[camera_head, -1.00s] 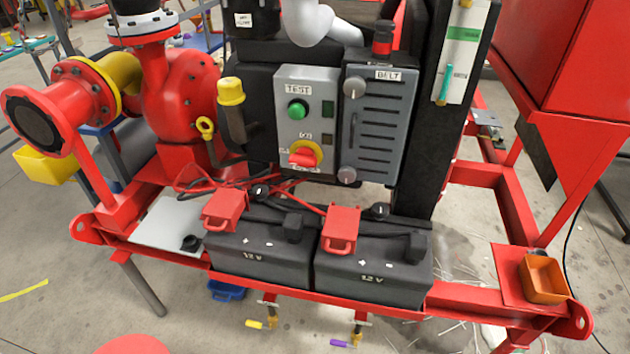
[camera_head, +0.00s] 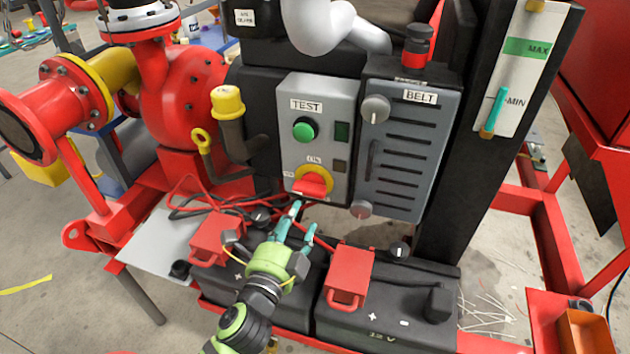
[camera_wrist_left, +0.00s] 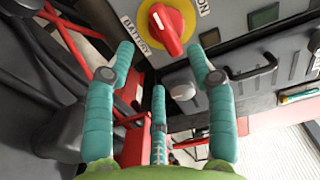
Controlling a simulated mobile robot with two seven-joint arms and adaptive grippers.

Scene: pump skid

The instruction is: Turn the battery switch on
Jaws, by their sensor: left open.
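The battery switch (camera_head: 313,183) is a red knob on a yellow round plate, low on the grey TEST panel (camera_head: 307,148). My left gripper (camera_head: 304,216) has teal fingers and is just below the switch, open and empty, pointing up at the panel. In the left wrist view the red knob (camera_wrist_left: 168,32) is beyond and above the gap between the open fingertips (camera_wrist_left: 162,52), with no clear contact. A BATTERY label is to the knob's left and ON to its upper right there. My right gripper is not in view.
Two black batteries (camera_head: 382,318) with red terminal covers (camera_head: 348,275) lie below the panel, and cables run behind my left gripper. The grey BELT panel (camera_head: 400,150) with its knobs stands to the right. A green button (camera_head: 303,130) is above the switch.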

